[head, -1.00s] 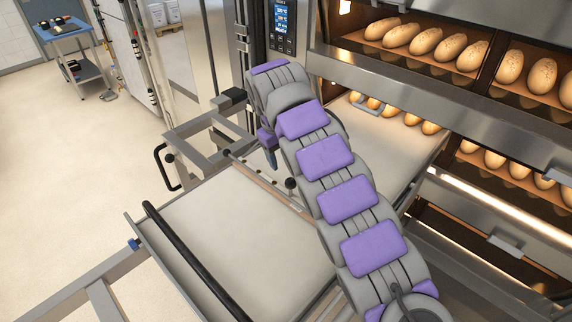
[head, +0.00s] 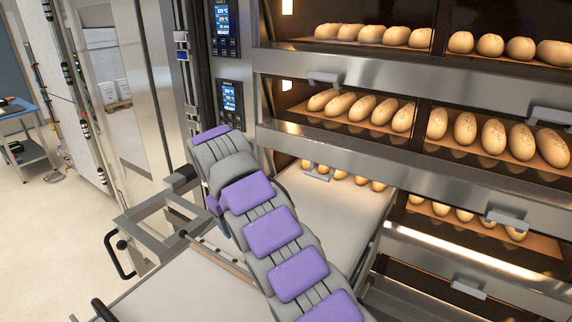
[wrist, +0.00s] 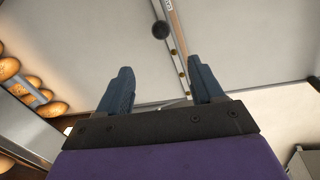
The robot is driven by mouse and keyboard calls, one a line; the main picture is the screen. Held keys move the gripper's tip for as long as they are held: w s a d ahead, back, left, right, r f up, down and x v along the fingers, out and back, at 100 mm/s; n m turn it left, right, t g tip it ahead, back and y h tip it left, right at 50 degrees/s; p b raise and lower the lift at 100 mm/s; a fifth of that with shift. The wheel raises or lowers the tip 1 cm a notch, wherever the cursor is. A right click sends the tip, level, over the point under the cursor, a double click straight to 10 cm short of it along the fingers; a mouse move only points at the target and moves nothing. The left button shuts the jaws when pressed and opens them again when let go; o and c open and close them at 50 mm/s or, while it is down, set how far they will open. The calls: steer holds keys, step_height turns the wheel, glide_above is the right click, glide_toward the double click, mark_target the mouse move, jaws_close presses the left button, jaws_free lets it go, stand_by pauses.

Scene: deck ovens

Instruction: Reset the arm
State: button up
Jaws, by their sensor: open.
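My arm, grey with purple pads, reaches from the bottom of the head view toward the loader in front of the ovens. In the wrist view my gripper (wrist: 160,88) has two dark blue fingers spread apart with nothing between them. Beyond the fingers lie a pale loader belt (wrist: 110,40), a rail with small brass studs, and a dark round knob (wrist: 161,29). The knob appears ahead of the fingers, apart from them. In the head view the arm hides the gripper's fingers.
The deck oven (head: 350,70) holds several loaves on stacked decks at the right, with steel handles sticking out. The pale loader belt (head: 335,205) extends from a lower deck. A metal frame with a black handle (head: 113,255) stands at left. Open floor (head: 40,225) lies farther left.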

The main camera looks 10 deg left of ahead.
steer(key=s+d+r+m+g+b, duration=0.1)
steer(key=s+d+r+m, duration=0.15)
steer(key=d, duration=0.75)
steer(key=s+d+r+m+h, duration=0.15)
steer(key=s+d, duration=0.25)
steer(key=d, duration=0.6)
steer(key=s+d+r+m+g+b, duration=0.1)
steer(key=s+d+m, duration=0.2)
steer(key=d, duration=0.7)
steer(key=s+d+f+m+y, duration=0.1)
steer(key=s+f, duration=0.3)
steer(key=s, duration=0.6)
steer(key=s+d+f+m+g+b, duration=0.1)
steer(key=s+d+f, duration=0.3)
steer(key=s, duration=0.6)
steer(key=s+d+f+m+y, duration=0.1)
steer(key=s+d+f+m, duration=0.1)
steer(key=s, duration=0.8)
step_height(320, 180, down, 2)
steer(key=shift+s+d+g+y, duration=0.15)
steer(key=shift+d+g+y, duration=0.2)
steer(key=shift+d, duration=0.4)
